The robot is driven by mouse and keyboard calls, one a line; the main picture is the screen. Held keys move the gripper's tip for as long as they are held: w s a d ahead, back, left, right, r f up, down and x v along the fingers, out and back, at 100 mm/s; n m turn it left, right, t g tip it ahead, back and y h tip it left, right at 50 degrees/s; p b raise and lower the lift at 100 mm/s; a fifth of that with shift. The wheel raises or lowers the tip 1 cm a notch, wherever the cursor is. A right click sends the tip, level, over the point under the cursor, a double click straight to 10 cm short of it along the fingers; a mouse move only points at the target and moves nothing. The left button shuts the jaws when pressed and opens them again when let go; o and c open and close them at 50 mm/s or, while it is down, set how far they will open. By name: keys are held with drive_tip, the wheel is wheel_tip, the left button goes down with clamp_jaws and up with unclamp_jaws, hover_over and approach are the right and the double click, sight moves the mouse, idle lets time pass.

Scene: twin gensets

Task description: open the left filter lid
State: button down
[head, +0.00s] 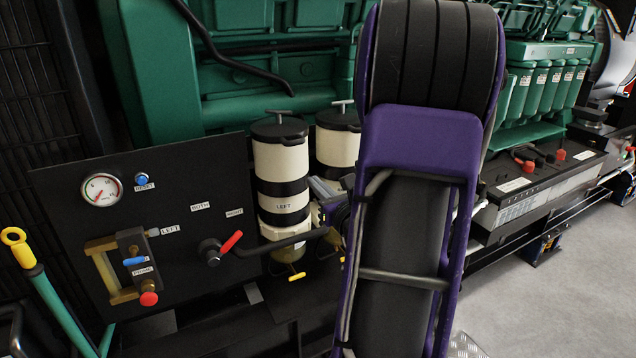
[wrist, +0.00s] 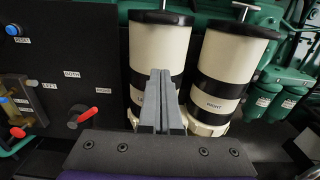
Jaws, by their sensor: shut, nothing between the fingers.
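The left filter is a cream canister (head: 281,160) with black bands and a LEFT label. Its black lid (head: 280,128) is on top, with a grey T-handle (head: 279,115) above it. In the wrist view the left canister (wrist: 157,50) stands behind my fingers, and its lid (wrist: 161,18) is at the top edge. My gripper (wrist: 160,74) is shut and empty in front of the canister, below lid height. The fingers cover part of its label. In the head view my gripper (head: 325,187) is partly hidden by my arm, beside the left canister.
The right filter (wrist: 225,70) stands close on the right. A black panel (head: 80,200) at left carries a gauge (head: 102,189), a priming pump (head: 135,265) and a red-tipped selector lever (head: 230,242) pointing toward RIGHT. The green engine (head: 260,80) is behind the filters.

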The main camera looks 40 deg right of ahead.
drive_tip(key=w+d+r, duration=0.1)
drive_tip(key=w+r, duration=0.3)
drive_tip(key=w, duration=0.3)
drive_tip(key=shift+w+d+p, duration=0.2)
drive_tip(key=shift+d+p, duration=0.15)
drive_tip(key=shift+r, duration=0.15)
